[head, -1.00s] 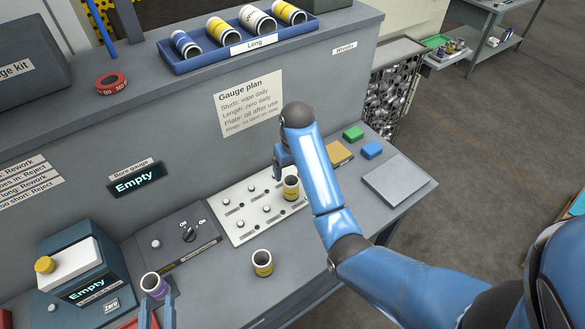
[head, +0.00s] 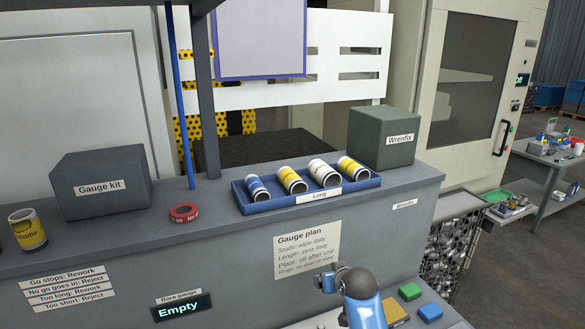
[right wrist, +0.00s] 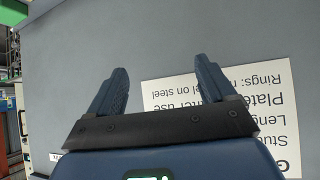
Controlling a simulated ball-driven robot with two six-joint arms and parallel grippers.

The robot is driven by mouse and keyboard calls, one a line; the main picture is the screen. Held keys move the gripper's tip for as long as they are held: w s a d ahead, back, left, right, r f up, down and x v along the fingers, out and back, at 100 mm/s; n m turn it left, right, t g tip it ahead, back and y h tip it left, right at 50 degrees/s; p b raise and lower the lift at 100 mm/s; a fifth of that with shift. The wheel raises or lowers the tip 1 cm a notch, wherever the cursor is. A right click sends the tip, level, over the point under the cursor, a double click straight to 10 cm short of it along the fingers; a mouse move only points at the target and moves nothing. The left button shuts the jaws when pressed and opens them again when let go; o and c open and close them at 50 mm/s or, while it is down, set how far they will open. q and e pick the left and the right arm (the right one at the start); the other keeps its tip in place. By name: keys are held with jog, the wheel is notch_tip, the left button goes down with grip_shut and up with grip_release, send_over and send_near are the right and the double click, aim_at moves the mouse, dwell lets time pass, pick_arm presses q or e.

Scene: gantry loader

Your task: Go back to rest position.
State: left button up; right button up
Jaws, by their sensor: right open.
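My right arm (head: 364,304) comes up from the bottom edge of the head view. Its gripper (head: 326,283) is in front of the lower right part of the Gauge plan sheet (head: 307,247). In the right wrist view the gripper (right wrist: 160,70) is open, its two dark blue fingers spread with nothing between them. The sheet (right wrist: 225,120) shows behind the right finger against the grey panel. My left gripper is not in view. The worktop's studs and the sleeves standing there are below the head view.
A blue tray (head: 322,197) of several sleeves labelled Long lies on the shelf, between a red tape roll (head: 184,213) and the Wrenfix box (head: 384,138). A Gauge kit box (head: 100,182) stands left.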

jog(key=s+d+f+t+b, duration=0.1)
jog(key=s+d+f+t, duration=0.1)
jog(key=s, duration=1.2)
jog(key=s+d+f+m+t+h+b, duration=0.1)
jog(key=s+d+f+t, duration=0.2)
jog(key=s, duration=1.1)
jog(key=s+d+f+m+t+b, duration=0.1)
jog(key=s+d, duration=0.4)
jog(key=s, duration=0.9)
jog(key=shift+s+d+f+t+h, duration=0.2)
jog(key=shift+f+t+h, duration=0.2)
jog(key=shift+f+t, duration=0.5)
